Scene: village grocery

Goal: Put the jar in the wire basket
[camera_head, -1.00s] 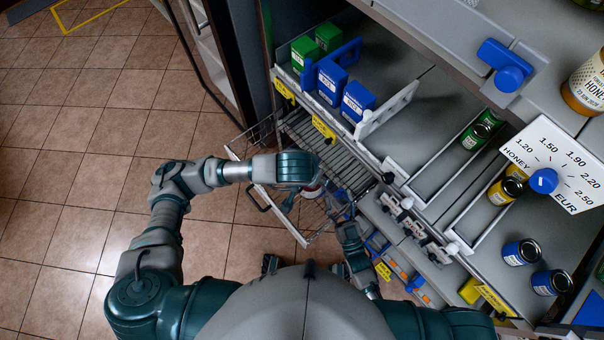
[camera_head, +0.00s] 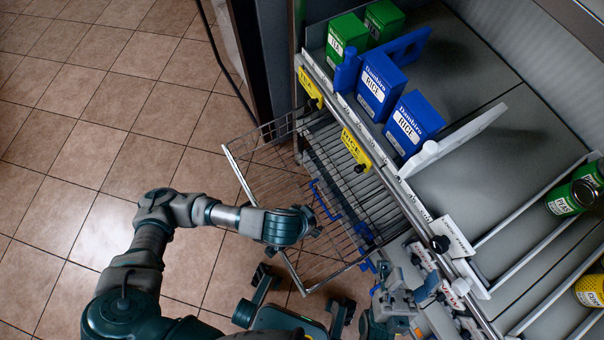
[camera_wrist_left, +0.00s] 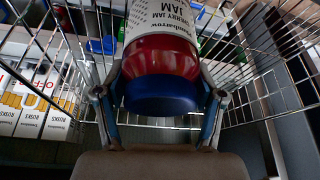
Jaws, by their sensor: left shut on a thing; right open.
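The jar (camera_wrist_left: 160,58) shows in the left wrist view, with red contents, a blue lid and a white jam label. My left gripper (camera_wrist_left: 163,98) is shut around it near the lid. In the head view my left gripper (camera_head: 308,228) is over the near part of the wire basket (camera_head: 238,172), and its wrist hides most of the jar. Basket wires (camera_wrist_left: 245,45) show on both sides of the jar; I cannot tell how deep it sits. My right gripper (camera_head: 405,287) is open and empty, beside the shelf front, right of the basket's near corner.
The shelf edge with yellow price tags (camera_head: 355,147) borders the basket on the right. Blue rice boxes (camera_head: 381,87) and green boxes (camera_head: 347,37) stand on the shelf. Rusks boxes (camera_wrist_left: 30,110) show in the wrist view. Tiled floor is clear at left.

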